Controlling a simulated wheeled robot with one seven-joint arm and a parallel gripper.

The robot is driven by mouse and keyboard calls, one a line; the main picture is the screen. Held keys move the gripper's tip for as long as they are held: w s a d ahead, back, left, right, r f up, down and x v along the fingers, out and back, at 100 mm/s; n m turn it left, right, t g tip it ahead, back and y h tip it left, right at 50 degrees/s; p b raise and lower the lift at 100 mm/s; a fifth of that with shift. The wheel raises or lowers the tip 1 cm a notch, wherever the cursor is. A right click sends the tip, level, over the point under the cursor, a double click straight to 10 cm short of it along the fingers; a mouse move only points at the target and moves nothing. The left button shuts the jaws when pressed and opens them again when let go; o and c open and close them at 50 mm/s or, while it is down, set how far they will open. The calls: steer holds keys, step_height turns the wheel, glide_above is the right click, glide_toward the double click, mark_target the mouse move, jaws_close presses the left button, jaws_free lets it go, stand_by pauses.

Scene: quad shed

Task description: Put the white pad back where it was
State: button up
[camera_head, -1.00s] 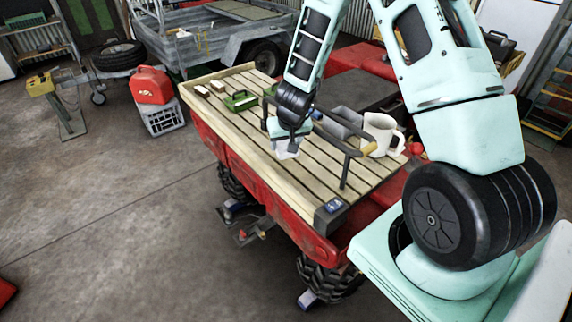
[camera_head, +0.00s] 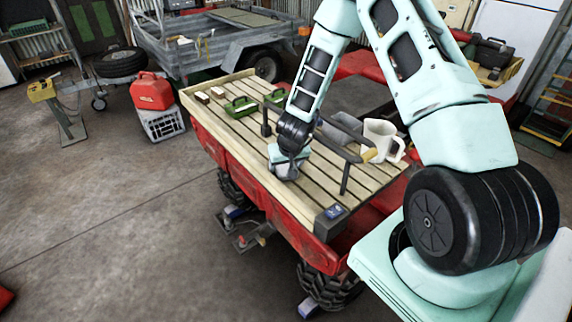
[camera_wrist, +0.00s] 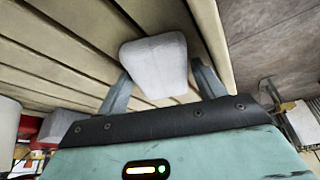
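The white pad (camera_wrist: 155,65) is a pale block with rounded edges, between the two fingers of my gripper (camera_wrist: 162,82) in the wrist view. The fingers flank it closely and look shut on it. In the head view, my gripper (camera_head: 286,168) points down over the slatted wooden deck (camera_head: 245,134), near its front-left edge. Only a little of the pad shows there, below the gripper. I cannot tell whether the pad touches the slats or hangs just above them.
A white jug (camera_head: 379,139) and a grey box (camera_head: 338,133) stand on the deck to the right, beside a dark rail (camera_head: 344,178). Green items (camera_head: 241,106) and small wooden blocks (camera_head: 217,92) lie at the far left end. Slats left of the gripper are clear.

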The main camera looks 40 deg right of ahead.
steer(key=shift+r, duration=0.15)
steer(key=v, duration=1.2)
steer(key=s+a+r+n+y, duration=0.2)
steer(key=a+r, duration=0.2)
steer(key=a, duration=0.5)
steer(key=s+a+r+n+y, duration=0.2)
steer(key=s+a+r+n, duration=0.1)
steer(key=a, duration=0.6)
steer(key=s+a+r+n+g+h, duration=0.1)
steer(key=s+a+r+n+g, duration=0.1)
steer(key=s, duration=0.8)
steer(key=s+a+r+n+g, duration=0.2)
steer(key=s+a+r+n, duration=0.2)
steer(key=s, duration=0.6)
steer(key=shift+s+a+r+n+h, duration=0.3)
steer(key=shift+a+r+n+h, duration=0.1)
steer(key=shift+a+n, duration=0.15)
